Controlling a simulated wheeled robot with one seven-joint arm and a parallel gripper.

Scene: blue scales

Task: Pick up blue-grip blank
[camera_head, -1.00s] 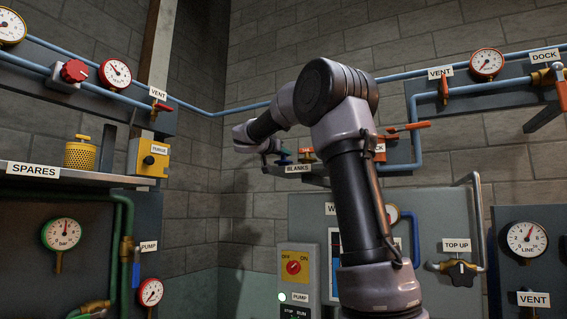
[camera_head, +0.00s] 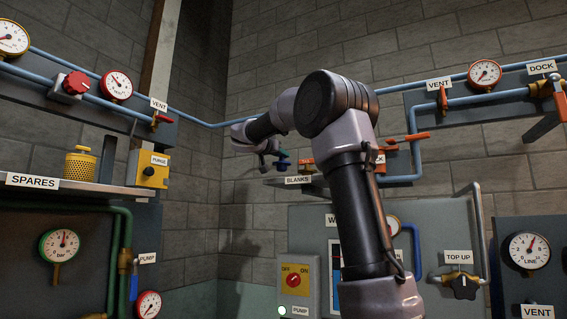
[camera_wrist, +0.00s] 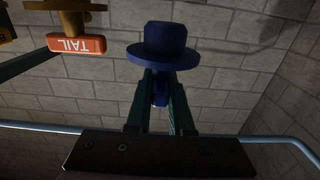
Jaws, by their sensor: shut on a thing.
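The blue-grip blank (camera_wrist: 163,45) is in the wrist view, a dark blue disc with a round knob above it and a narrower blue grip below. My gripper (camera_wrist: 160,85) is shut on that grip, one dark finger on each side. In the head view the blank (camera_head: 283,160) is small, just above the shelf labelled BLANKS (camera_head: 298,180). My gripper (camera_head: 268,159) is beside it at the left, partly hidden by my arm. Whether the blank is fully clear of the shelf is hard to tell at this size.
An orange-topped piece (camera_head: 306,163) sits on the shelf right of the blank. A blue pipe (camera_head: 200,121) runs along the walls.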

